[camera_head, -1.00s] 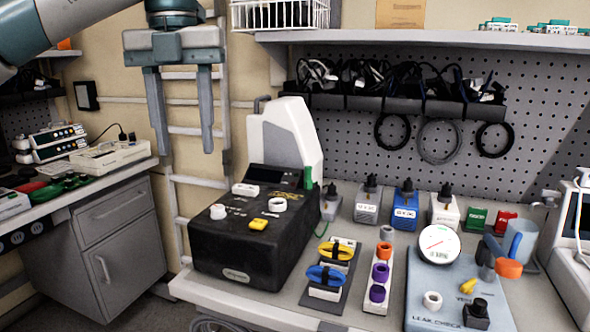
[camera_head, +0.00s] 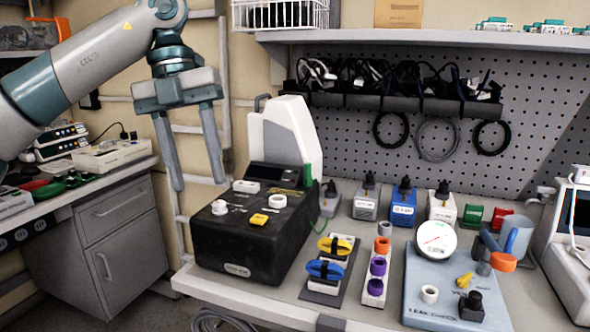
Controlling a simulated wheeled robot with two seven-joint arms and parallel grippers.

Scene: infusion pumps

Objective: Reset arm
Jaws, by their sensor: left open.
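My left gripper (camera_head: 195,166) hangs from the left arm in the upper left of the head view. Its two grey fingers point down, wide apart, with nothing between them. It is in the air to the left of the black pump device (camera_head: 245,235) and in front of a wall ladder, touching neither as far as I can see. My right gripper is not in this view.
The workbench (camera_head: 385,322) holds a leak check board (camera_head: 435,290), a strip with purple and orange rings (camera_head: 377,270) and several small boxes, including a blue one (camera_head: 403,207). A side cabinet (camera_head: 110,235) stands at the left. A shelf (camera_head: 430,38) overhangs the back.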

